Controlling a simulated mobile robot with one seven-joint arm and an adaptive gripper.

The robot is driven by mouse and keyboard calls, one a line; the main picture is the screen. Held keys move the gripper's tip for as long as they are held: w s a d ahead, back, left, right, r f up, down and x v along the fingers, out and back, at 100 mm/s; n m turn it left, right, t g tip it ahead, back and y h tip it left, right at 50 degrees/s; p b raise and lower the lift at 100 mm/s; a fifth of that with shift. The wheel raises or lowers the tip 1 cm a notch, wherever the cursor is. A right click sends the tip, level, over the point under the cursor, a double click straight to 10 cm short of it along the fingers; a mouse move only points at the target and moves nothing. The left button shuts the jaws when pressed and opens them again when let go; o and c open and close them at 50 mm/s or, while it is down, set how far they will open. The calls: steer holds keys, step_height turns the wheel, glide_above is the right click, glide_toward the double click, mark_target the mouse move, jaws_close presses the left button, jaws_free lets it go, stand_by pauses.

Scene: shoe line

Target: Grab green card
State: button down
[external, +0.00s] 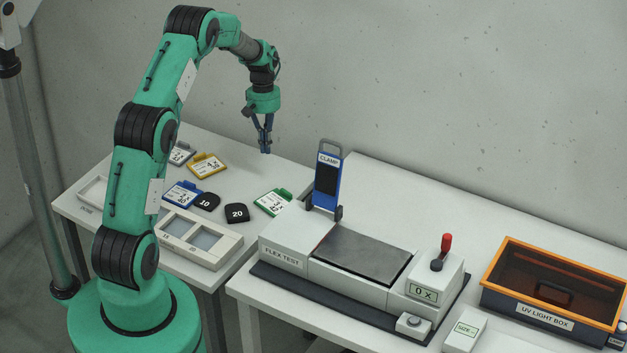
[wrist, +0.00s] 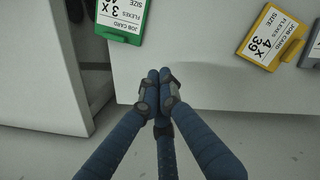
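The green card (external: 272,203), a white job card with a green frame and clip, lies flat on the left table near its right edge. In the wrist view the green card (wrist: 123,20) is at the top, left of centre, cut off by the frame edge. My gripper (external: 265,150) hangs fingers-down in the air, near the table's back edge and apart from the card. In the wrist view my gripper (wrist: 160,74) has its fingertips together with nothing between them.
A yellow card (external: 208,166), a grey card (external: 181,153), a blue card (external: 182,194) and black weights marked 10 (external: 207,202) and 20 (external: 237,212) lie nearby. The upright blue clamp (external: 327,182) of the flex tester stands right of the green card.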

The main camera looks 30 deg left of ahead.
mark_target(269, 192)
steer(key=shift+w+a+h, duration=0.3)
steer(key=shift+w+a, duration=0.25)
steer(key=shift+a, duration=0.3)
steer(key=shift+f, duration=0.15)
steer(key=shift+g, duration=0.3)
steer(key=b+x, duration=0.1)
steer(key=x, duration=0.9)
steer(key=shift+f+b, duration=0.15)
steer(key=shift+b, duration=0.25)
steer(key=shift+s+d, duration=0.85)
steer(key=shift+s, duration=0.1)
steer(key=shift+s+d, duration=0.5)
steer(key=shift+s, duration=0.05)
steer(key=shift+s+d+r, duration=0.35)
steer(key=shift+s+d, duration=0.4)
steer(key=shift+s, duration=0.1)
steer(key=shift+s+d+f, duration=0.15)
steer(key=shift+s+d, duration=0.1)
steer(key=shift+s, duration=0.05)
